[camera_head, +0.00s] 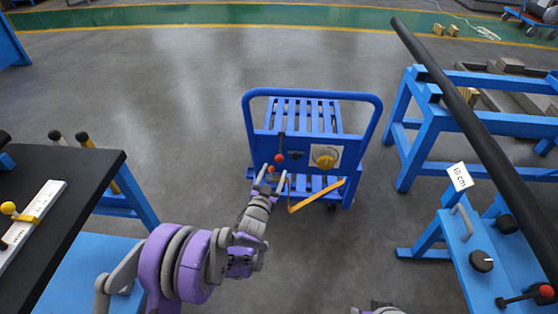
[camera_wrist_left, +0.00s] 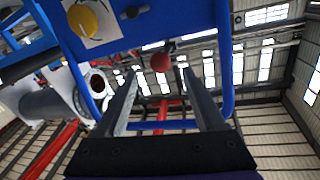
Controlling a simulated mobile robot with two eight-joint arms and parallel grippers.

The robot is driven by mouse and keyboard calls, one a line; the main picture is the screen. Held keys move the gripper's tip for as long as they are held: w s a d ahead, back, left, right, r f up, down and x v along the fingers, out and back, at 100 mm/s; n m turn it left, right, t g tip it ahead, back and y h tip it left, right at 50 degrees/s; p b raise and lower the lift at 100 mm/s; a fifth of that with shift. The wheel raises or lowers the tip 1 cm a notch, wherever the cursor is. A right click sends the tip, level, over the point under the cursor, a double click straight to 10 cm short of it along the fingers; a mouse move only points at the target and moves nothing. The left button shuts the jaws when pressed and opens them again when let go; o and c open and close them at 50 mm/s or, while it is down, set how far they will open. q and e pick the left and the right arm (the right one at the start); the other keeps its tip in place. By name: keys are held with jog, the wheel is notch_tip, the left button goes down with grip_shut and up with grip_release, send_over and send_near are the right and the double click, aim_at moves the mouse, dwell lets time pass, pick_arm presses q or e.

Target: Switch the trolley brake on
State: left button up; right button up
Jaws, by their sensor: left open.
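The blue trolley (camera_head: 310,115) stands in the middle of the head view, its tubular handle frame facing me. Its panel carries a black lever with a red ball (camera_head: 279,158) and a round yellow knob (camera_head: 325,157) on a white plate. Which control is the brake is not labelled legibly. My left gripper (camera_head: 272,181) is open just in front of and below the red ball. In the left wrist view, the red ball (camera_wrist_left: 160,62) shows beyond the two spread fingers (camera_wrist_left: 163,100), roughly centred, with nothing gripped. The yellow knob (camera_wrist_left: 84,20) is upper left there.
A yellow angled bar (camera_head: 318,195) is low on the trolley's near side. A black-topped table (camera_head: 70,215) is at left. A blue bench (camera_head: 465,235) with knobs and a long dark pipe (camera_head: 470,125) are at right. Grey floor lies between.

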aim_at(278, 162)
pick_arm(q)
jog(key=w, duration=0.3)
jog(key=w+d, duration=0.1)
jog(key=w, duration=0.3)
jog(key=shift+d, duration=0.2)
grip_shut()
dwell(1.1)
